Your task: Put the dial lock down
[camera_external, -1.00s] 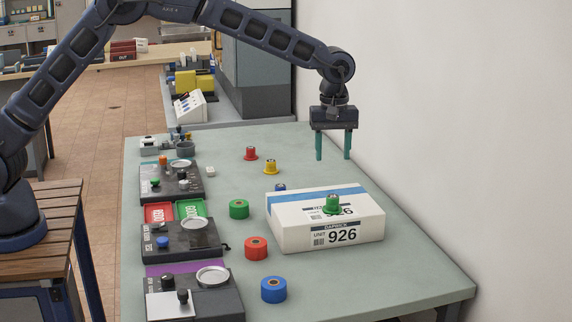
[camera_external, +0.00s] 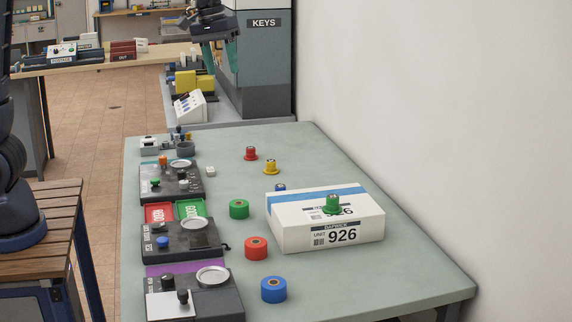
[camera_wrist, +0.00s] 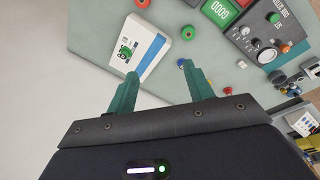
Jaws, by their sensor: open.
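My gripper (camera_external: 221,68) is open and raised at the far end of the table, in front of the grey KEYS cabinet. Its two teal fingers also show in the wrist view (camera_wrist: 160,72), with nothing held between them. No piece can be surely named as the dial lock. A green knobbed piece (camera_external: 332,204) stands on the white box (camera_external: 290,235) marked 926. A red knobbed piece (camera_external: 251,154) and a yellow one (camera_external: 271,167) stand on the table (camera_external: 340,165) behind the box. A small blue piece (camera_external: 280,187) is partly hidden behind the box.
Green (camera_external: 239,209), red (camera_external: 256,248) and blue (camera_external: 273,289) rolls stand left of the box. Dark control units (camera_external: 178,240) line the table's left side. The KEYS cabinet (camera_external: 262,65) stands beyond the table. The table's right back area is clear.

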